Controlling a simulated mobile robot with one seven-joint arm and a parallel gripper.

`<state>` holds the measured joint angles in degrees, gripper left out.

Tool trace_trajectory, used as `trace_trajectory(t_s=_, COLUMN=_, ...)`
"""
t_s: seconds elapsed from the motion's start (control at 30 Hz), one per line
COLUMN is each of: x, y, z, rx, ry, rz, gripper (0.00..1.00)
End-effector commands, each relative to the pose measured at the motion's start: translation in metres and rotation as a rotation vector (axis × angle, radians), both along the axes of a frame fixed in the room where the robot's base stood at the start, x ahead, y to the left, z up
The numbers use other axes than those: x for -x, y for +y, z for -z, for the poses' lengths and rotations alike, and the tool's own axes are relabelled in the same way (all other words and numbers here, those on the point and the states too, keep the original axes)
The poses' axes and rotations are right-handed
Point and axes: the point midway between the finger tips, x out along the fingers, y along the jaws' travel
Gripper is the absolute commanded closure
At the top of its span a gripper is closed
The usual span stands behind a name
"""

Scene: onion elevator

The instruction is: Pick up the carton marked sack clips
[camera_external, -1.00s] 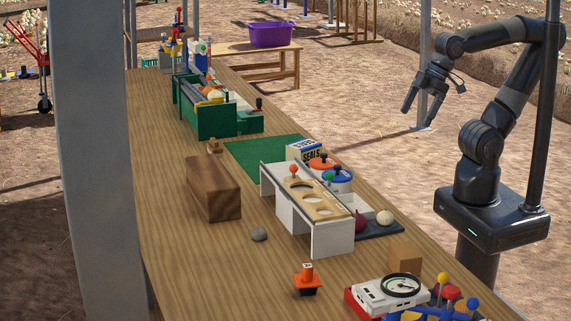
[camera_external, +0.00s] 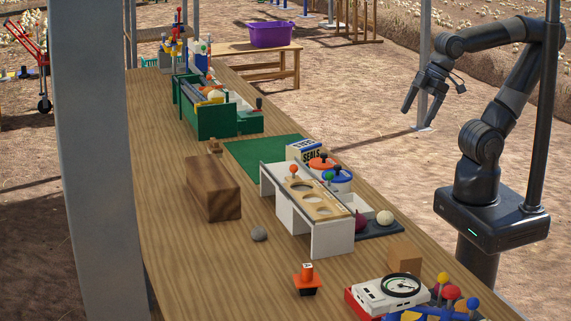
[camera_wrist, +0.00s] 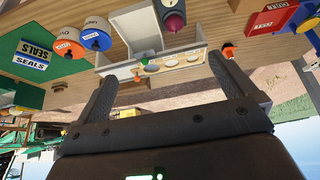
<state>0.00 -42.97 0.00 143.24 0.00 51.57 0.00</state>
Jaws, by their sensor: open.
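I cannot read "sack clips" on any carton in either view. A plain brown carton (camera_external: 404,259) stands near the right edge of the table, with no lettering that I can make out. My gripper (camera_external: 420,112) is open and empty, raised in the air off the right side of the table, apart from everything. Its two open fingers (camera_wrist: 160,68) show in the wrist view with nothing between them.
The white stand (camera_external: 327,238) with a holed wooden top is mid-table. Orange-lidded (camera_external: 321,162) and blue-lidded (camera_external: 337,175) tubs stand behind it. A wooden block (camera_external: 213,187), grey stone (camera_external: 259,234), orange stamp-like object (camera_external: 307,279) and white dial scale (camera_external: 390,295) are nearby. Table front-left is clear.

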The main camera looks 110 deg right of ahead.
Motion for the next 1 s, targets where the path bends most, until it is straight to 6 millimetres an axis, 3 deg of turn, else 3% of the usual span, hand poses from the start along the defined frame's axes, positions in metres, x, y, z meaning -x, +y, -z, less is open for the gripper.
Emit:
trace_trajectory(t_s=0.17, x=-0.004, y=0.003, z=0.0, rx=-0.005, ry=0.009, rz=-0.001, gripper=0.0)
trace_trajectory(t_s=0.37, x=-0.036, y=0.023, z=0.004, rx=-0.039, ry=0.077, rz=0.004, gripper=0.0)
trace_trajectory(t_s=0.67, x=-0.099, y=0.081, z=0.029, rx=-0.084, ry=0.216, rz=0.036, gripper=0.0)
trace_trajectory(t_s=1.0, x=-0.151, y=0.167, z=0.089, rx=-0.082, ry=0.37, rz=0.085, gripper=0.0)
